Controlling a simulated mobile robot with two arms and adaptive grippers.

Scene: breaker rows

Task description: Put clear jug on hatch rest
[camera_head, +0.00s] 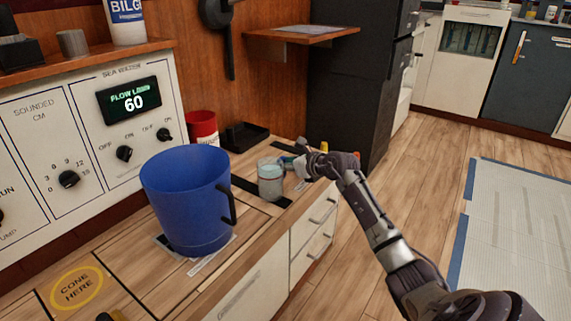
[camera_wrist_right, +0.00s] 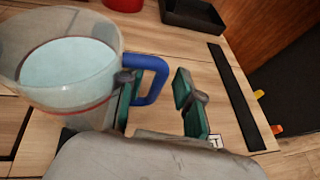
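The clear jug (camera_head: 271,178) stands upright on the wooden counter, right of a large blue bucket. In the right wrist view the clear jug (camera_wrist_right: 70,75) holds pale liquid and has a blue handle (camera_wrist_right: 152,80). My right gripper (camera_head: 300,162) is beside the jug on its right. In the wrist view its fingers (camera_wrist_right: 158,102) are apart, one inside the handle loop and one outside, with a gap to the outer finger. My left gripper is not in view.
The blue bucket (camera_head: 188,200) stands left of the jug. A red container (camera_head: 203,128) and a black tray (camera_head: 245,136) are behind it. A wooden shelf (camera_head: 303,33) juts from the wall. The yellow "cone here" mark (camera_head: 77,288) is on the counter front left.

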